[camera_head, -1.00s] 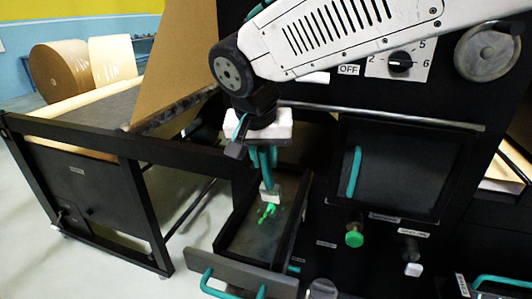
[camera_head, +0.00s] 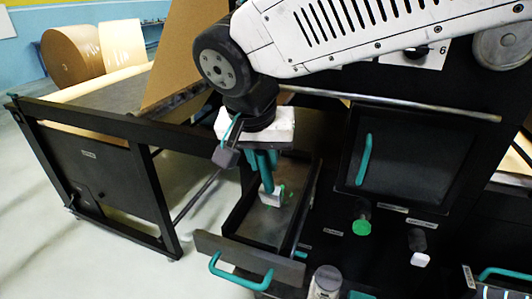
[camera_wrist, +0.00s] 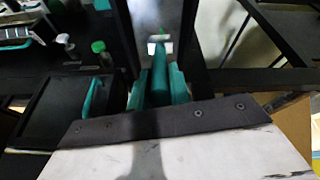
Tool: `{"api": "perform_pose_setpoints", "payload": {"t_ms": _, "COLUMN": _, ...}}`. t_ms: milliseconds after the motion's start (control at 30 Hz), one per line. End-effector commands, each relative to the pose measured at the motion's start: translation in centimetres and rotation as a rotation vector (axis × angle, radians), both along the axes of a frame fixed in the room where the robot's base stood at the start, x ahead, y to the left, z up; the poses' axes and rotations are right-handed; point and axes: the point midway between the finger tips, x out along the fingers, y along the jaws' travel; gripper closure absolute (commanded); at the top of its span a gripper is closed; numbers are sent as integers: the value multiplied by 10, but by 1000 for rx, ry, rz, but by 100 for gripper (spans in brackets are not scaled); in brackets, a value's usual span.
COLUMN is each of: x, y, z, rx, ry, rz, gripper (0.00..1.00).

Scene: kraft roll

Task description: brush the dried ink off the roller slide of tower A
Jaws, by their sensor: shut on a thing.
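My gripper (camera_head: 263,160) is shut on the teal handle of a brush and points down over the open roller slide (camera_head: 262,224). The brush (camera_head: 272,198) has a pale head, which is low over the slide's metal floor; I cannot tell whether it touches. A little green dried ink (camera_head: 290,192) shows beside the head, and the brush may hide more. In the wrist view the brush handle (camera_wrist: 160,78) lies between the teal fingers, with the pale head beyond and a speck of green ink (camera_wrist: 162,31) past it.
The slide's front panel has a teal handle (camera_head: 240,274). A black frame (camera_head: 150,190) stands left. Paper rolls (camera_head: 72,53) are at the back.

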Motion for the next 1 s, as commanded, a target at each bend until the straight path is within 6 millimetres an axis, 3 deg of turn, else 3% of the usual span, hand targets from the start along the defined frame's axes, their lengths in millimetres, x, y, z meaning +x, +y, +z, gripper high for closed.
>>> {"api": "perform_pose_setpoints", "payload": {"t_ms": 500, "x": -31, "y": 11, "z": -2, "rx": 0, "ry": 0, "rz": -1, "gripper": 100}}
{"api": "perform_pose_setpoints", "payload": {"t_ms": 1000, "x": 0, "y": 0, "z": 0, "rx": 0, "ry": 1, "rz": -2, "gripper": 100}}
